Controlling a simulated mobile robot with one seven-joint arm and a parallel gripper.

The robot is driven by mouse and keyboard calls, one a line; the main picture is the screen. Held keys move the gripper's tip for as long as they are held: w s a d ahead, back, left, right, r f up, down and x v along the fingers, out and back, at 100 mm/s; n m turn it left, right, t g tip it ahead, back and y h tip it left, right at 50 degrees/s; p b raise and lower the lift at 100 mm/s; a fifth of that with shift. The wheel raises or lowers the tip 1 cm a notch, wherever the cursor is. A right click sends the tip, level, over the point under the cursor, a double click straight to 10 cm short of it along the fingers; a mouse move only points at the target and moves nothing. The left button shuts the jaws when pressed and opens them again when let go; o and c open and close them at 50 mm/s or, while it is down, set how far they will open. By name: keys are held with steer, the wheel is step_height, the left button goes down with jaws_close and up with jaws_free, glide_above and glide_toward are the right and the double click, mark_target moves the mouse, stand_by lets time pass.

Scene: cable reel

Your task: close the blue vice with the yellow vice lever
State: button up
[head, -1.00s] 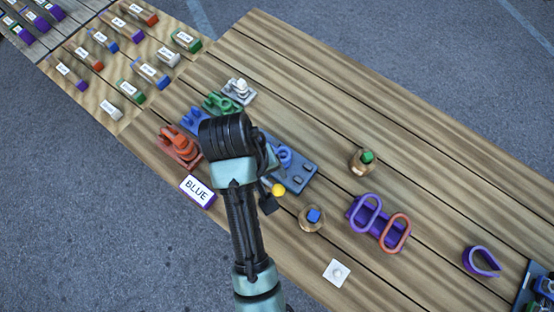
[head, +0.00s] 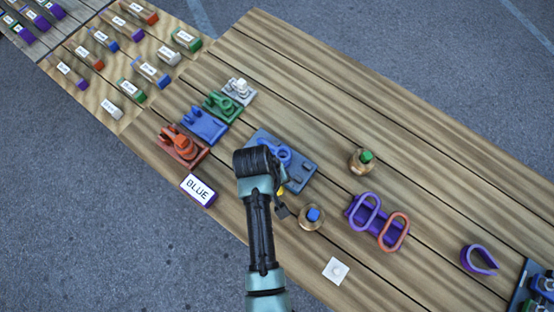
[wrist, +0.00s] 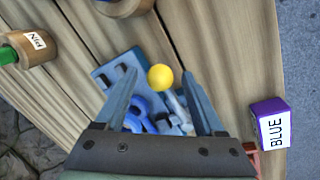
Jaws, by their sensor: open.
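The blue vice (head: 298,172) is a blue-grey plate with blue round parts, lying on the wooden table. My arm hides part of it in the head view. It also shows in the wrist view (wrist: 103,74), below and between my fingers. The yellow vice lever knob (wrist: 160,77) is a round ball that shows between my two fingertips. In the head view only a sliver of it shows beside my wrist. My gripper (wrist: 161,76) is open, with one finger on each side of the knob. I cannot tell whether either finger touches it.
A purple block labelled BLUE (head: 197,190) stands at the table's near edge. Orange (head: 183,147), blue (head: 204,124), green (head: 222,107) and white (head: 239,91) fixtures stand to the left. A round wooden holder with a blue top (head: 312,218) is close on the right.

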steer(key=shift+c, duration=0.2)
jaws_close()
stand_by(1.1)
